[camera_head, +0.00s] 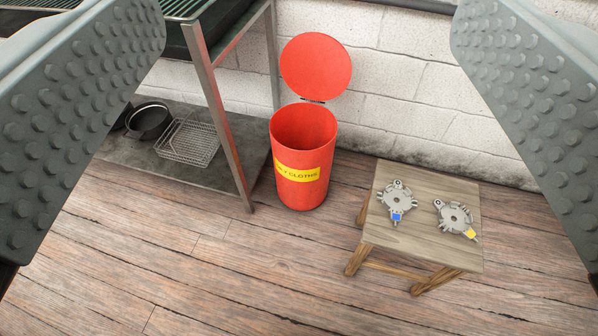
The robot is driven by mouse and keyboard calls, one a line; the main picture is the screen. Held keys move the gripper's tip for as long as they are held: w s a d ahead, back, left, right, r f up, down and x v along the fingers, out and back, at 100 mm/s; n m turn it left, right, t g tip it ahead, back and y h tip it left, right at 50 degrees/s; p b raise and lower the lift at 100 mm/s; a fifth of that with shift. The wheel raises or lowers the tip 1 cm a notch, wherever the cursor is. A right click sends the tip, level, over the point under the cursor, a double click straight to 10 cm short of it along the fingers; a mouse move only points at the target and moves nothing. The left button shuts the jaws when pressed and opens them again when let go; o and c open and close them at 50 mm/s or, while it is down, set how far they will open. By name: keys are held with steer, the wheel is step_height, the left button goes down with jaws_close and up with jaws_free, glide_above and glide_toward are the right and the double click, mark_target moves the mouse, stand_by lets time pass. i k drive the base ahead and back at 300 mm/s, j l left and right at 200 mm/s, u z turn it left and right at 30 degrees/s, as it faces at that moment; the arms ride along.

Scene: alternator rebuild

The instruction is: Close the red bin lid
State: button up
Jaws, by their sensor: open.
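A red bin (302,146) stands upright on the wooden floor against the white block wall. It carries a yellow label with dark lettering, only partly readable as "CLOTHS". Its round red lid (316,67) is open, standing up behind the rim on a hinge at the back. The inside of the bin looks empty as far as it shows. My gripper (308,75) is open, with its two grey studded fingers large at the left and right edges of the view. The bin shows between the fingers, farther away, and nothing is held.
A metal-framed bench (214,103) stands close to the bin's left, with a dark pan (148,121) and a wire basket (188,142) on its lower shelf. A low wooden stool (425,240) at right bears two alternator parts. The floor in front is clear.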

mark_target(315, 66)
steer(key=i+j, duration=0.35)
steer(key=i, duration=0.15)
steer(key=i+j, duration=0.4)
steer(key=i+u, duration=0.05)
